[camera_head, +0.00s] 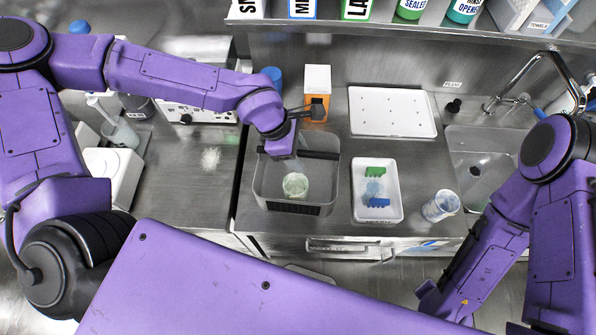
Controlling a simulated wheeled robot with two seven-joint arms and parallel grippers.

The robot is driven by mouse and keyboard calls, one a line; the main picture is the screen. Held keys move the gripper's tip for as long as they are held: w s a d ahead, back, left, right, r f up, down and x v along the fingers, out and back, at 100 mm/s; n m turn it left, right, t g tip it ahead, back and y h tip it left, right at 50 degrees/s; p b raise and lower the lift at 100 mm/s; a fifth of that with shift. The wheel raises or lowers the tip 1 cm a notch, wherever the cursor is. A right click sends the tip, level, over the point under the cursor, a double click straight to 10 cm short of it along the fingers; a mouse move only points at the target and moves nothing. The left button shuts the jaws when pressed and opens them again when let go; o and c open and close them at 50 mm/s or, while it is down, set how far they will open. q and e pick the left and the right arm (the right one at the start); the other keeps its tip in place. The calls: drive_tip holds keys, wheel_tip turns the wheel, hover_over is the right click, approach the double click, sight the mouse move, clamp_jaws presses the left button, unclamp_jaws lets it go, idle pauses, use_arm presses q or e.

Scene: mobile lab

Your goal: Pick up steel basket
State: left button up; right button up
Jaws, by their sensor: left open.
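The steel basket (262,182) is a grey, open-topped box on the steel counter in the middle of the head view. A round, pale green-tinted vessel (295,185) stands inside it. My left gripper (302,153) is over the back part of the basket, its dark jaws spread apart left and right. I cannot tell whether the jaws touch the basket walls. My right arm hangs at the lower right, and its gripper does not show.
To the right are a white tray (358,203) with green and blue racks, a clear beaker (441,206) and a sink (484,170). Behind are an orange-and-white box (317,82) and a white pegged board (391,111). A shelf with bottles overhangs the back.

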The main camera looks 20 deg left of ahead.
use_arm(q)
clamp_jaws()
drive_tip(key=shift+w, duration=0.1)
idle(1.2)
